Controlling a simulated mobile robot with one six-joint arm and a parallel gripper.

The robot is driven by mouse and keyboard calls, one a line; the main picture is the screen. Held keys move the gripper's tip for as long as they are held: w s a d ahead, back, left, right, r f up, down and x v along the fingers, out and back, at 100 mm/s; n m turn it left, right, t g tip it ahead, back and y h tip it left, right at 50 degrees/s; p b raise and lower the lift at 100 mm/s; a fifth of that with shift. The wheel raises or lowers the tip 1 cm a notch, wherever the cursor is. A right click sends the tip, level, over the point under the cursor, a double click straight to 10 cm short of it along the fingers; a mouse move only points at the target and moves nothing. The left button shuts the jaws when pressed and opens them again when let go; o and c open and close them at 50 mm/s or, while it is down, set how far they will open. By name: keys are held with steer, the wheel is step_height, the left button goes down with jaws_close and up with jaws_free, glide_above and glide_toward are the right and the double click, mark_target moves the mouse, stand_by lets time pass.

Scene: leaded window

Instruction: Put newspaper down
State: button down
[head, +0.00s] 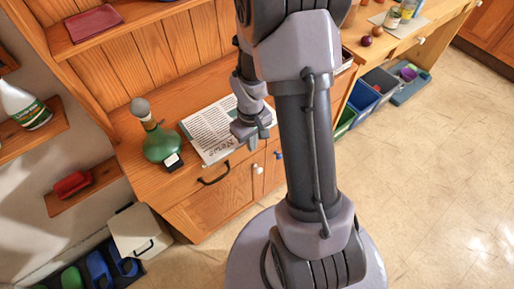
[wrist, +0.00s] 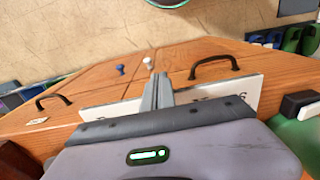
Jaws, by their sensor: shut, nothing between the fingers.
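The newspaper (head: 209,134) lies flat on the wooden counter of the hutch, with its "News" heading toward the front edge. My gripper (head: 251,140) is over the newspaper's right part and hides some of it. In the wrist view my gripper's fingers (wrist: 157,92) are together with nothing between them. Parts of the newspaper (wrist: 238,92) show on both sides of the fingers, partly hidden by the gripper body. I cannot tell whether the fingertips touch the paper.
A green bottle (head: 162,145) stands on the counter just left of the newspaper. A black drawer handle (head: 214,176) is below the counter's front edge. Bins (head: 380,83) stand under the counter at right. The tiled floor (head: 430,150) at right is clear.

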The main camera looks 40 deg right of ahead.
steer(key=shift+w, duration=0.15)
steer(key=w, duration=0.3)
steer(key=shift+w+a+p, duration=0.1)
steer(key=shift+w+p, duration=0.05)
steer(key=shift+p, duration=0.15)
